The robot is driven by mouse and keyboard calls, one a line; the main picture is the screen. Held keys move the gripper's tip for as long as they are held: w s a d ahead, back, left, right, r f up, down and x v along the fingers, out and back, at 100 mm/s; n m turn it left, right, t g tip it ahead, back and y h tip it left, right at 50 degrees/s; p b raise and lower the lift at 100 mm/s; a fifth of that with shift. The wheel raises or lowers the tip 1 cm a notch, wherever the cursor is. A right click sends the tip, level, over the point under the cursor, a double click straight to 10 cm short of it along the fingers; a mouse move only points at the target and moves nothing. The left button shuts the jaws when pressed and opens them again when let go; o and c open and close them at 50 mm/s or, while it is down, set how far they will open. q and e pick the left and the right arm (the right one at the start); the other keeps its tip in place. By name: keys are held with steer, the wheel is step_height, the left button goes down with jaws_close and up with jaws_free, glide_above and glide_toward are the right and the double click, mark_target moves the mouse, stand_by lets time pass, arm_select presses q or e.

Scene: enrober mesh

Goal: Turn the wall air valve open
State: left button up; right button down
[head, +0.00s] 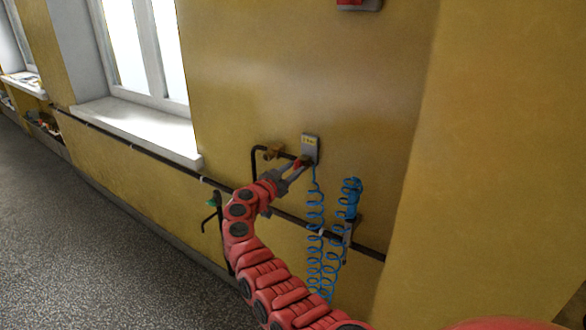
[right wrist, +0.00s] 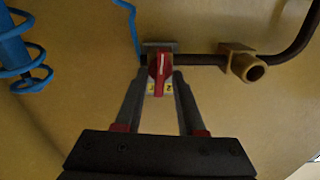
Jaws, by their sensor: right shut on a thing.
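The wall air valve has a red handle (right wrist: 160,68) with a white line on it, in the middle of the right wrist view. There the handle points down the picture, across the dark horizontal pipe, with a small yellow marked plate at its lower end. My right gripper (right wrist: 162,80) has its two grey fingers on either side of the handle, shut on it. In the head view my right gripper (head: 299,166) reaches the valve on the yellow wall, below a grey plate (head: 311,145); the fingers partly cover the handle. My left gripper is not in view.
A brass fitting (right wrist: 240,65) sits on the pipe beside the valve. Blue coiled hoses (head: 315,245) hang below, near a blue tool (head: 351,192) on the wall. A green-handled tap (head: 212,203) stands lower left. A long dark pipe (head: 150,152) runs along the wall.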

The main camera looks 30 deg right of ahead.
steer(key=shift+r+m+p, duration=0.2)
steer(key=shift+m+p, duration=0.2)
steer(key=shift+m, duration=0.4)
steer(key=shift+s+m+p, duration=0.1)
steer(key=shift+m+p, duration=0.2)
steer(key=shift+m, duration=0.6)
steer(key=shift+f+m, duration=0.15)
steer(key=shift+m, duration=0.75)
steer(key=m, duration=0.2)
steer(key=shift+f+m, duration=0.1)
steer(key=shift+m, duration=0.3)
steer(key=m+b, duration=0.1)
steer(key=m, duration=0.2)
steer(key=m+b, duration=0.3)
steer(key=m, duration=0.2)
steer(key=shift+s+d+f+m, duration=0.1)
steer(key=shift+s+f+m, duration=0.05)
steer(key=shift+f+m, duration=0.15)
steer(key=shift+b, duration=0.3)
steer(key=c, duration=0.9)
jaws_free()
